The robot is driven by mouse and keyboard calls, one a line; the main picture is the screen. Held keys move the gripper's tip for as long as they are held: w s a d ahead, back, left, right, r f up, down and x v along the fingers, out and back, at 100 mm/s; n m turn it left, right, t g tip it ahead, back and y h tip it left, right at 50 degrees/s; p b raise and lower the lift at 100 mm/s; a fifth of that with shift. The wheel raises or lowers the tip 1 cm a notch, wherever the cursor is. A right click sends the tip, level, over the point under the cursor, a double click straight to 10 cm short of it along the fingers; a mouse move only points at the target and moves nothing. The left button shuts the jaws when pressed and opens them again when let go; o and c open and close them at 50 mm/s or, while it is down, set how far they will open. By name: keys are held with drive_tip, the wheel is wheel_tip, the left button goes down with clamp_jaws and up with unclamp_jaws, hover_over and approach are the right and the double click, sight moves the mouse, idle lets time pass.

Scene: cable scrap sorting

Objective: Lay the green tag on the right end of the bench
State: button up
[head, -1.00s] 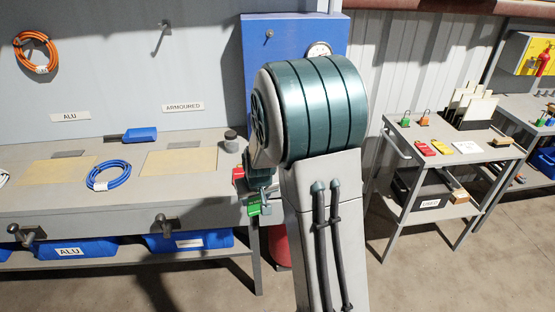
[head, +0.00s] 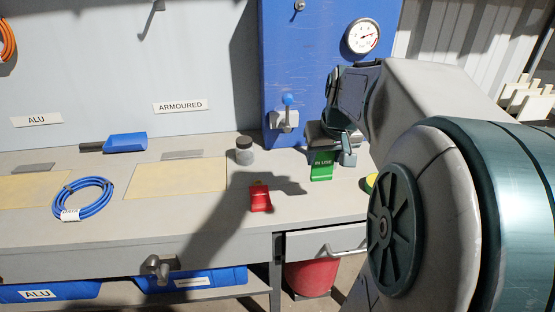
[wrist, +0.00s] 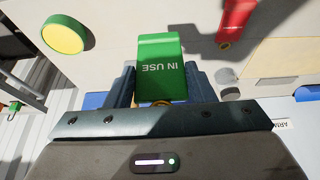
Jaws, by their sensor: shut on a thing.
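The green tag (head: 321,166), lettered "IN USE", hangs from my gripper (head: 333,147) over the right part of the grey bench (head: 225,235). In the wrist view the tag (wrist: 161,55) sits between the two fingers of my gripper (wrist: 160,88), which is shut on it. I cannot tell whether the tag's lower edge touches the bench top. A red tag (head: 260,197) lies on the bench to the left of the green one; it also shows in the wrist view (wrist: 238,18).
A yellow round thing with a green rim (head: 370,183) lies to the right, partly behind my arm. A dark jar (head: 244,152) and a blue cabinet (head: 285,70) with a gauge stand behind. A blue cable coil (head: 83,198) lies left. A red bucket (head: 308,279) is below the bench.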

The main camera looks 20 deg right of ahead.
drive_tip(key=shift+w+a+f+b, duration=0.2)
drive_tip(key=shift+w+a+f, duration=0.65)
drive_tip(key=shift+w+f, duration=0.55)
drive_tip(key=shift+w+a+f+b, duration=0.15)
drive_tip(key=shift+w+a+f, duration=0.75)
drive_tip(key=shift+f, duration=0.85)
drive_tip(key=shift+w+a+f+b, duration=0.2)
drive_tip(key=shift+w+a+f, duration=0.55)
drive_tip(key=shift+w+f, duration=0.7)
drive_tip(key=shift+s+f, duration=0.15)
drive_tip(key=shift+f, duration=0.05)
drive_tip(key=o, duration=0.9)
drive_tip(key=shift+o, duration=0.2)
drive_tip(key=shift+r, duration=0.1)
